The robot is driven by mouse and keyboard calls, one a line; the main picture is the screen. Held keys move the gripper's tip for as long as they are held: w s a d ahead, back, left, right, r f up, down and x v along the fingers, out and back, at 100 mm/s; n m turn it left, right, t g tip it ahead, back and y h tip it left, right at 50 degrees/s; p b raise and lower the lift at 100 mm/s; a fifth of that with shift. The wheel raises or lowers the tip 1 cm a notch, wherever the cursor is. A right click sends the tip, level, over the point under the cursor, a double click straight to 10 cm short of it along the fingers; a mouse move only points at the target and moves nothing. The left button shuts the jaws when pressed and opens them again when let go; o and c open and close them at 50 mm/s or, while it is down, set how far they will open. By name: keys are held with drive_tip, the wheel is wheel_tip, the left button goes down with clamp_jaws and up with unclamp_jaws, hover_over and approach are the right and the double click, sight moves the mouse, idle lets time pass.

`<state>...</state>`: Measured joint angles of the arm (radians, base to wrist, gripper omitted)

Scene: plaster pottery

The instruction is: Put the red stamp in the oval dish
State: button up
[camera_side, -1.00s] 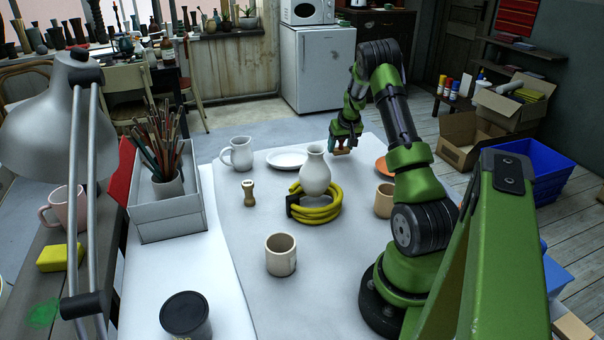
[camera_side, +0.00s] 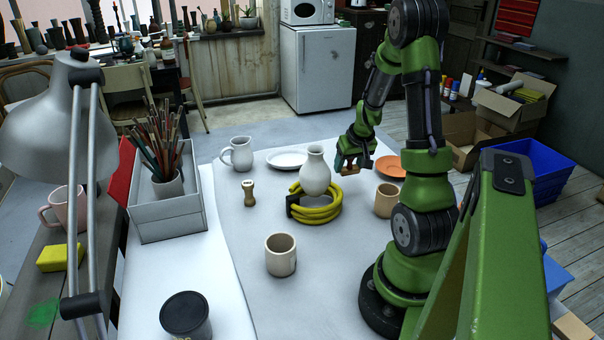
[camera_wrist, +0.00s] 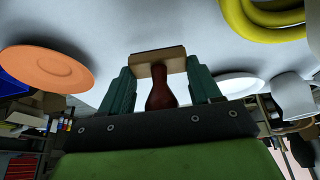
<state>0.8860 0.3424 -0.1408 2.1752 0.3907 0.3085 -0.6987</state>
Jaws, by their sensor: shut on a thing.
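My gripper (camera_side: 353,163) is shut on the red stamp (camera_wrist: 161,90), holding it above the table between the orange dish and the vase. In the wrist view the stamp's dark red handle stands between the two green fingers, with its pale wooden block (camera_wrist: 158,62) beyond the fingertips. In the side view only a small part of the stamp shows below the gripper. A white dish (camera_side: 287,158), oval in outline, lies empty at the back of the table, left of my gripper. It also shows partly in the wrist view (camera_wrist: 240,86).
An orange dish (camera_side: 390,166) lies right of my gripper.

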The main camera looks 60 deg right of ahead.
drive_tip(key=shift+n+t, duration=0.3)
drive_tip(key=shift+n, duration=0.6)
drive_tip(key=w, duration=0.4)
drive_tip(key=w+d+r, duration=0.1)
drive_tip(key=w, duration=0.3)
drive_tip(key=w+d, duration=0.1)
drive_tip(key=w, duration=0.3)
drive_tip(key=shift+w+r, duration=0.2)
drive_tip(key=shift+w, duration=0.05)
approach(288, 160)
drive_tip(key=d+r, duration=0.1)
drive_tip(key=r, duration=0.1)
wheel_tip(288, 160, up, 3)
drive_tip(key=w+m, duration=0.1)
drive_tip(key=w, duration=0.1)
drive_tip(key=f, duration=0.5)
drive_tip(key=shift+s+d+f, duration=0.15)
drive_tip(key=shift+d+f, duration=0.05)
drive_tip(key=shift+f, duration=2.5)
drive_tip(key=o, duration=1)
drive_tip(key=shift+f, duration=0.1)
drive_tip(key=shift+o, duration=0.2)
